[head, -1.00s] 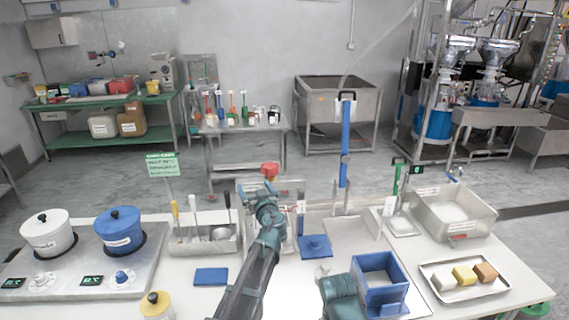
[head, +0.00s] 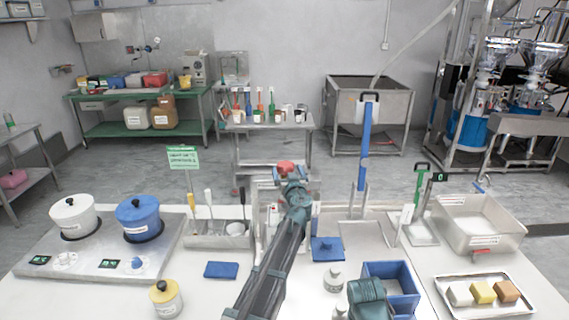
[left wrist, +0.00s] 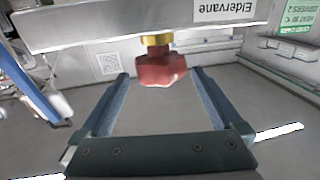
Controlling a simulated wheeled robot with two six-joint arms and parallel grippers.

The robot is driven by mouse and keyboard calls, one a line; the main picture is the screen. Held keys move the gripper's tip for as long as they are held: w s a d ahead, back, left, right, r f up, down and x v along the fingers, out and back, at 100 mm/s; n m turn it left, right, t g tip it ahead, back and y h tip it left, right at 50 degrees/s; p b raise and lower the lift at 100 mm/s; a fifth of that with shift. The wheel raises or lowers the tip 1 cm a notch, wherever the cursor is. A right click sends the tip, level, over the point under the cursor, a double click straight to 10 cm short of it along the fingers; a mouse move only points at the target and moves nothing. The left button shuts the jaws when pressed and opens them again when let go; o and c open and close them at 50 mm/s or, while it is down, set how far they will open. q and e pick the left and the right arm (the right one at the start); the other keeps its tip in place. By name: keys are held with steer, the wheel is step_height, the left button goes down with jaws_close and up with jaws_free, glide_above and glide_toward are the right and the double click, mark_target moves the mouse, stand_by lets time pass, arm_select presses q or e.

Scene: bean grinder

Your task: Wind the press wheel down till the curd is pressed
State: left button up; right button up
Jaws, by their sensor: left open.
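The press wheel is a red knob (head: 287,166) on top of the press, beyond my left gripper in the head view. In the left wrist view the red wheel (left wrist: 162,70) sits on a brass collar against a metal beam (left wrist: 110,25). My left gripper (head: 291,182) is open. In the left wrist view its two fingers (left wrist: 160,80) stand on either side of the wheel, with gaps visible. My left arm hides much of the press, and I cannot make out the curd. Part of my right arm (head: 367,291) shows in front of the blue box; its fingers do not show.
The blue box (head: 391,272) stands at the front right, beside a tray (head: 462,306) with coloured blocks. A blue pad (head: 221,270) and a yellow-lidded jar (head: 166,298) lie left of my left arm.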

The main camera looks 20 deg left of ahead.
mark_target(284, 162)
arm_select(q)
steer(key=x, duration=0.6)
steer(key=shift+w+a, duration=0.2)
steer(key=shift+w, duration=0.2)
steer(key=c, duration=1.2)
